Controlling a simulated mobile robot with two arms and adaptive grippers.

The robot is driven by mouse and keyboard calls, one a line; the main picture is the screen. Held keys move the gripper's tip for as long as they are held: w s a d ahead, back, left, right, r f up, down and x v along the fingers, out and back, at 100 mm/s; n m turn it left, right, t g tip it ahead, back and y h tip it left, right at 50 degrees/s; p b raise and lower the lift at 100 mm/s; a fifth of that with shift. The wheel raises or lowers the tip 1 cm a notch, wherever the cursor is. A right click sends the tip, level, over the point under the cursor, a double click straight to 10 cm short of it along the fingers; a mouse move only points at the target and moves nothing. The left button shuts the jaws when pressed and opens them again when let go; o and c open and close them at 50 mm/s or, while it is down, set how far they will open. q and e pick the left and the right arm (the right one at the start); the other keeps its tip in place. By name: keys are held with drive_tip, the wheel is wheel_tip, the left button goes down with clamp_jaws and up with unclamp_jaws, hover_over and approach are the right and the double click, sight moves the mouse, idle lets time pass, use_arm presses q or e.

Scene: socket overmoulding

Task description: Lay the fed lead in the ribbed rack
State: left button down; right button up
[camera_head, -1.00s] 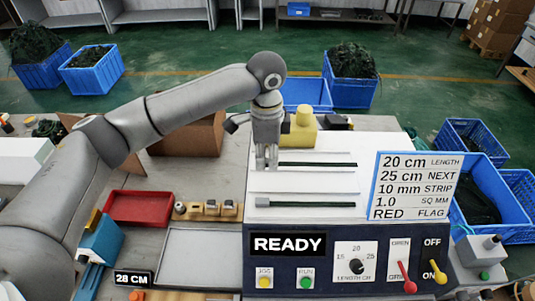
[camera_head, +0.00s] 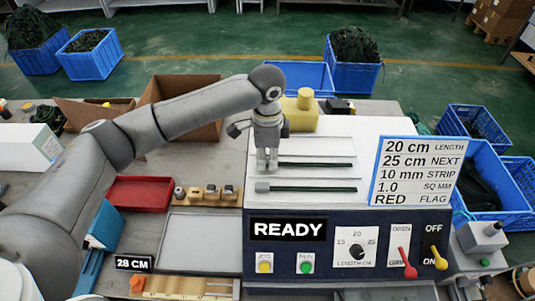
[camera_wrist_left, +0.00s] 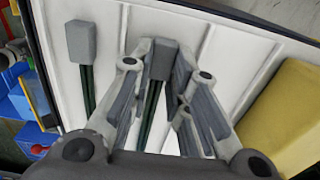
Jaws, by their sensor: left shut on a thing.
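My left gripper (camera_head: 266,168) is shut on a dark green lead (camera_head: 318,165) at its grey end block. In the left wrist view the held grey block (camera_wrist_left: 162,60) sits between the fingers, with the lead running back between them. The white ribbed rack (camera_head: 385,145) lies beneath, on top of the machine. A second green lead (camera_head: 313,189) with a grey block (camera_wrist_left: 81,42) lies in the rack on the near side, roughly parallel to the held one. Whether the held lead touches the rack is unclear. My right gripper is not in view.
The READY panel (camera_head: 287,229) with switches is in front of the rack. A sign (camera_head: 416,172) stands at its right. A yellow block (camera_head: 300,113) is behind. A red tray (camera_head: 141,193) and a grey tray (camera_head: 203,240) are at left.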

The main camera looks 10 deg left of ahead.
use_arm(q)
drive_tip(key=c, duration=1.3)
unclamp_jaws()
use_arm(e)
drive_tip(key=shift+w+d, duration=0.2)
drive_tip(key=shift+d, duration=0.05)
use_arm(q)
drive_tip(key=shift+r, duration=0.1)
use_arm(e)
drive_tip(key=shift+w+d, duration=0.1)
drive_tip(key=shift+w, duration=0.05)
use_arm(q)
wheel_tip(320, 180, up, 12)
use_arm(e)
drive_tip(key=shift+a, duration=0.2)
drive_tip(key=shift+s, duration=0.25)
